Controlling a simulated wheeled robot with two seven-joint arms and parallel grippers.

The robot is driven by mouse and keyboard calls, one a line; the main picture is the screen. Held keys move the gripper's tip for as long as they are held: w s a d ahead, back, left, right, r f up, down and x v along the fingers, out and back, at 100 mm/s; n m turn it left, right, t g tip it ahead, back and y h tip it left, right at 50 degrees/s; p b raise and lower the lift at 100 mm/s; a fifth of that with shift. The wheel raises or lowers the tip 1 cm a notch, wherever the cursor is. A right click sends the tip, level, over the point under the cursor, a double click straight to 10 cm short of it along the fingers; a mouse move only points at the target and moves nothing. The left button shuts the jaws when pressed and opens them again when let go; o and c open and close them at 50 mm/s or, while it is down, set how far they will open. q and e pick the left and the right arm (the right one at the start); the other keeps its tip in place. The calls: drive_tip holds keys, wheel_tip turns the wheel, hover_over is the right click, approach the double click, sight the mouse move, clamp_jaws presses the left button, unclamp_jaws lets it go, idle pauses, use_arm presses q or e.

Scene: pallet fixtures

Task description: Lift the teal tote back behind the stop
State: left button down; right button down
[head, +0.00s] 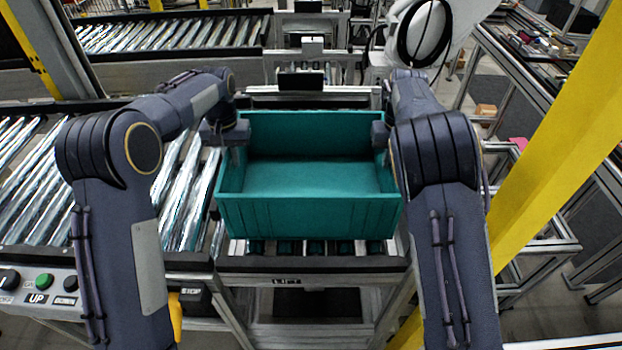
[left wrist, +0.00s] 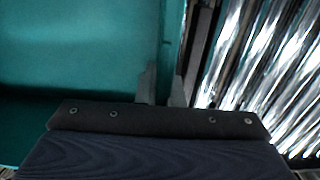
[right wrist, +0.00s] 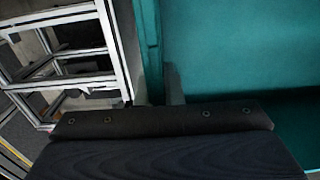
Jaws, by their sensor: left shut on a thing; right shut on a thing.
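The teal tote (head: 310,215) is open-topped and looks empty. It is level over the short roller section in the middle of the head view. My left gripper (head: 238,142) is shut on its left wall, which runs between the fingers in the left wrist view (left wrist: 172,45). My right gripper (head: 381,138) is shut on its right wall, also seen in the right wrist view (right wrist: 151,40). Rollers (head: 315,247) show just below the tote's front edge. I cannot tell whether its base touches them, nor which part is the stop.
A wide roller conveyor (head: 185,195) lies left of the tote, with a control panel (head: 38,285) at its near end. Another conveyor (head: 165,35) runs behind. A metal crossbar (head: 312,97) stands behind the tote. A yellow post (head: 560,140) slants up at the right.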

use_arm(q)
drive_tip(key=shift+w+r, duration=0.1)
drive_tip(key=shift+r, duration=0.05)
use_arm(e)
drive_tip(key=shift+w+r, duration=0.1)
drive_tip(key=shift+r, duration=0.05)
